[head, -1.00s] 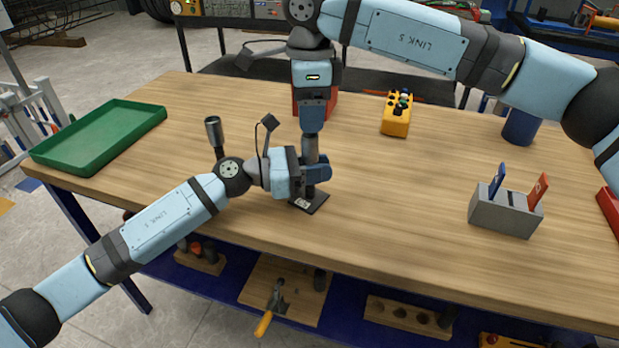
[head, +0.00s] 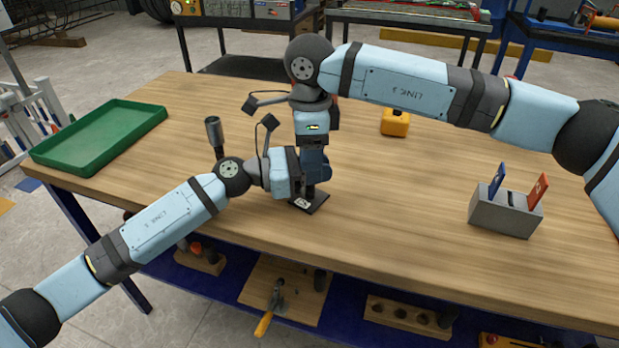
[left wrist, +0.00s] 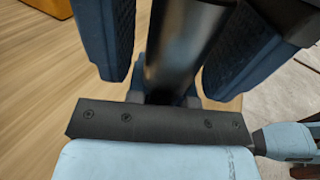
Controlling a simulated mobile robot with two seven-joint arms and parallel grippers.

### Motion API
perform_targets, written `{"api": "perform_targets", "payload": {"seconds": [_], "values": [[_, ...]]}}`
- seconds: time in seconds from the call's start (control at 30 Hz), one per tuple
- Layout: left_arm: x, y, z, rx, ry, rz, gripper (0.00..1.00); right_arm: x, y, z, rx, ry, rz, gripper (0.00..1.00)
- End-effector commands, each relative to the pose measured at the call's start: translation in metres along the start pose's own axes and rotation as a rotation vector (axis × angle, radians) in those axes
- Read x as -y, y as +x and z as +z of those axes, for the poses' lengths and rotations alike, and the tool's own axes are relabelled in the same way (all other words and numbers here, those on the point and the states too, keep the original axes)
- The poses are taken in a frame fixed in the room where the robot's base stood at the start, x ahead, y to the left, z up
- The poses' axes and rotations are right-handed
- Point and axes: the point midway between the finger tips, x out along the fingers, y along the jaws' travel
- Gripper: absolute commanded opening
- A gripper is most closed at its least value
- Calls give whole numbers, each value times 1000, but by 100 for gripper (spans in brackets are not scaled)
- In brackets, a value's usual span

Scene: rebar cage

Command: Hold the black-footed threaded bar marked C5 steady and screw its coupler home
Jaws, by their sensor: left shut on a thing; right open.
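The threaded bar stands upright on its black foot (head: 310,203) near the table's front edge in the head view. The foot carries a white label too small to read. My left gripper (head: 312,178) is shut on the bar low down, from the left. My right gripper (head: 314,165) points down over the bar, just above my left gripper. In the left wrist view the dark bar (left wrist: 183,45) runs between two thick blue fingers of my right gripper (left wrist: 180,55), open with a gap either side. The coupler cannot be clearly made out.
A second dark upright cylinder (head: 214,132) stands behind my left arm. A green tray (head: 97,142) lies at the left. A yellow box (head: 395,124) is behind my right arm. A grey holder (head: 503,215) with blue and red cards stands at the right. The front right tabletop is clear.

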Motion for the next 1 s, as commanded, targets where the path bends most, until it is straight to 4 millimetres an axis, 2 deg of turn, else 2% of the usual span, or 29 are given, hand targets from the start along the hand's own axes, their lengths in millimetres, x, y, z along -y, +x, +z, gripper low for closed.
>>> {"api": "perform_targets", "payload": {"seconds": [0.17, 0.33, 0.4, 0.43, 0.5, 0.53, 0.83, 1.0], "values": [[0, 0, 0, 0, 0, 1, 0, 0, 0, 0, 0, 0, 0, 53], [0, 0, 0, 0, 0, 1, 0, 0, 0, 0, 0, 0, 0, 16], [0, 0, 0, 0, 0, 1, 0, 0, 0, 0, 0, 0, 0, 5], [0, 0, 0, 0, 0, 1, 0, 0, 0, 0, 0, 0, 0, 40], [0, 0, 0, 0, 0, 1, 0, 0, 0, 0, 0, 0, 0, 56], [0, 0, 0, 0, 0, 1, 0, 0, 0, 0, 0, 0, 0, 59], [0, 0, 0, 0, 0, 1, 0, 0, -2, 0, 1, 0, 0, 59], [0, 0, 0, 0, 0, 1, 0, 0, -19, 0, 2, 0, -2, 59]]}}
